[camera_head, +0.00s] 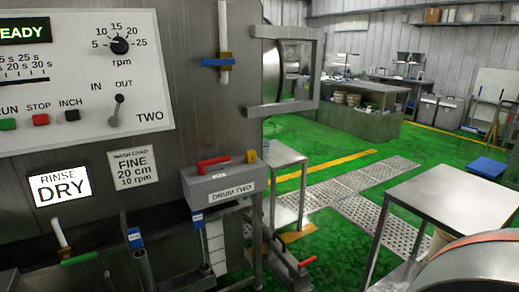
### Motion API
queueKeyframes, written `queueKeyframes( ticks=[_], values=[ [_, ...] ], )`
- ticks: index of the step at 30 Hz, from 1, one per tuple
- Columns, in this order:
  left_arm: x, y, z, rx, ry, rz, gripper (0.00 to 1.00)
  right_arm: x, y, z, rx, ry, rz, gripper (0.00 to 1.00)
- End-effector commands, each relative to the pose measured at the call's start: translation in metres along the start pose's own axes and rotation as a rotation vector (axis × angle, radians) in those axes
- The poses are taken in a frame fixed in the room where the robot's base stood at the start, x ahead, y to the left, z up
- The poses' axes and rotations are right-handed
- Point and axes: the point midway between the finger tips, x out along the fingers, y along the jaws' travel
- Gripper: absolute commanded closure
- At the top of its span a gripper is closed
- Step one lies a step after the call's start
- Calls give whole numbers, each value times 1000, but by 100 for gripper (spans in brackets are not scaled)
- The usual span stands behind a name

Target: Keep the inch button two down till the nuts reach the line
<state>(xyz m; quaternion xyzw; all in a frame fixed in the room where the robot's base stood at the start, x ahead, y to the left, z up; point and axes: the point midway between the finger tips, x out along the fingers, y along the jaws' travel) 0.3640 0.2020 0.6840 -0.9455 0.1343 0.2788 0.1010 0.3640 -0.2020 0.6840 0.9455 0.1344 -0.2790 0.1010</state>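A grey box (222,186) labelled DRUM TWO, with a red handle on top, stands right of and below the panel. I cannot make out any nuts or a line for them. Neither of my grippers is in view.
The panel has an rpm knob (119,45) and an in/out lever (116,110). A lit sign (59,187) reads DRY. A steel table (455,196) stands at the right, near a rounded metal thing (480,268). Green floor with grating (375,205) lies open beyond.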

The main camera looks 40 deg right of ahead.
Motion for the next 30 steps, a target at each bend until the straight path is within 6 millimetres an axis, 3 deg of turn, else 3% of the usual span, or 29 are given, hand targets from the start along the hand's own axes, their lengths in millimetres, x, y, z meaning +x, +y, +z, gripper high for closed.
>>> queueKeyframes(
  ticks=[4,8,9,30],
  values=[
    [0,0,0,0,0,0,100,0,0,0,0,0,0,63],
    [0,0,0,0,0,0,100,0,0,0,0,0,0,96],
    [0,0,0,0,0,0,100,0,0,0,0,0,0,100],
    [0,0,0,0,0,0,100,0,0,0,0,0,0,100]
  ],
)
